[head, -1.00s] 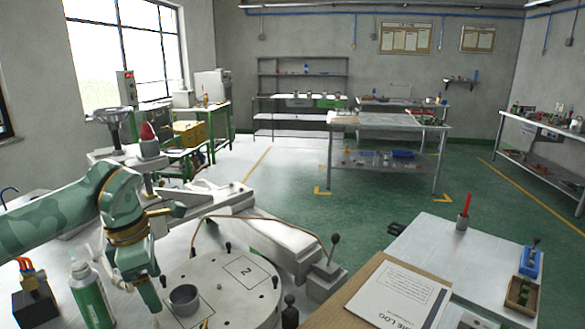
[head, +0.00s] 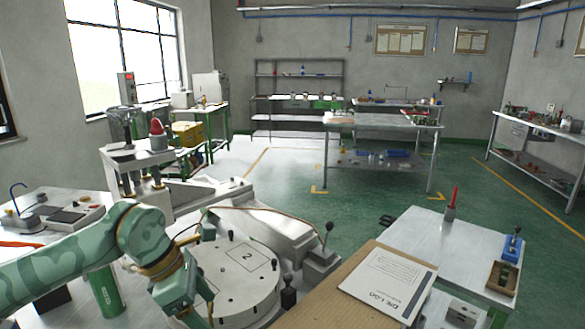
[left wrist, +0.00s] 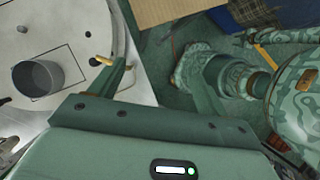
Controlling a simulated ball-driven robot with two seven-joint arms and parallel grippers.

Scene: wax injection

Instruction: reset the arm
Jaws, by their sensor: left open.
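My left arm comes in from the left in the head view. Its gripper (head: 200,312) hangs over the near edge of the round white turntable (head: 240,262), low in the picture. In the left wrist view the gripper (left wrist: 165,82) is open with nothing seen between its fingers. A grey metal cup (left wrist: 38,78) stands on the turntable to the left of the fingers, apart from them. The cup is hidden behind my arm in the head view. My right gripper does not show.
A brown board (head: 335,290) with a paper log (head: 390,283) lies right of the turntable. A side table (head: 440,250) holds a red stick and small trays. Open green floor lies beyond.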

